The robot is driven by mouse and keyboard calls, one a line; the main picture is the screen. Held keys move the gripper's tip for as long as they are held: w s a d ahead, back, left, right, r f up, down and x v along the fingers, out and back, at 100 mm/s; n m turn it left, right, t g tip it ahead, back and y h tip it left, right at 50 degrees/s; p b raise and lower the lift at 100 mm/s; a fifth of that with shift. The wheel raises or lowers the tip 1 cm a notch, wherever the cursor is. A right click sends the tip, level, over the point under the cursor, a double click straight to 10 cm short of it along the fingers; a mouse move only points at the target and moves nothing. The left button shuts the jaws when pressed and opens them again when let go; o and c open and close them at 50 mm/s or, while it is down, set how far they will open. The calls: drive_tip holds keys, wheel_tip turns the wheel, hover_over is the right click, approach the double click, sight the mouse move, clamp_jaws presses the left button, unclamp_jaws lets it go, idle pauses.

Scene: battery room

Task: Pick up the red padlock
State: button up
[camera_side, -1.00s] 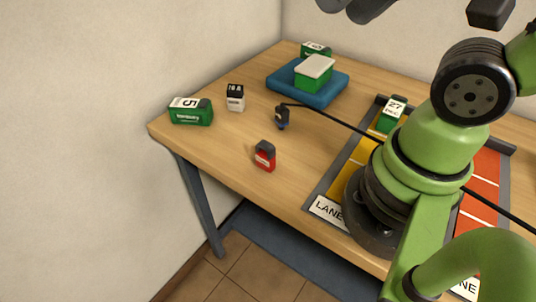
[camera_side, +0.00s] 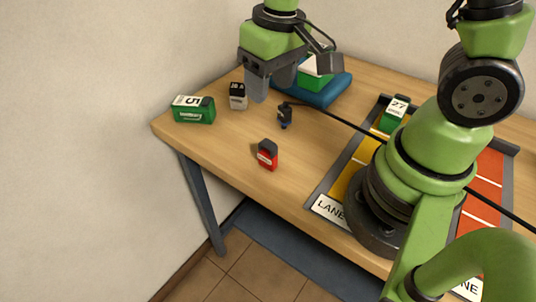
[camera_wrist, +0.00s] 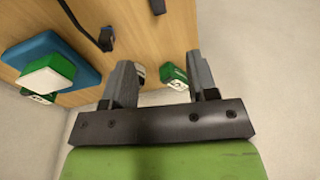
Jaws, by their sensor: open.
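The red padlock (camera_side: 267,156) stands upright near the front edge of the wooden table, with a dark top and a pale label. My gripper (camera_side: 271,84) is open and empty, above the table's back left part, beyond the padlock and well apart from it. In the wrist view my two fingers (camera_wrist: 160,78) are spread with nothing held between them. A small dark piece (camera_wrist: 158,6) is cut off by the top edge there; I cannot tell for sure whether it is the padlock.
A green battery (camera_side: 193,110) and a black-and-white block (camera_side: 237,96) stand at the left. A blue pad (camera_side: 331,92) carries a green, white-topped box (camera_side: 315,75). A dark plug (camera_side: 285,115) with a cable lies mid-table. Table around the padlock is clear.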

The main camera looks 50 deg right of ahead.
sight(268, 143)
drive_tip(key=shift+n+g, duration=0.4)
drive_tip(key=shift+g, duration=0.3)
drive_tip(key=f, duration=0.9)
drive_tip(key=shift+w+a+f, duration=0.15)
drive_tip(key=shift+w+f, duration=0.05)
drive_tip(key=f, duration=0.4)
drive_tip(key=shift+s+a+f, duration=0.15)
drive_tip(key=shift+s+f, duration=0.05)
drive_tip(key=shift+s, duration=0.05)
drive_tip(key=shift+f, duration=0.7)
clamp_jaws()
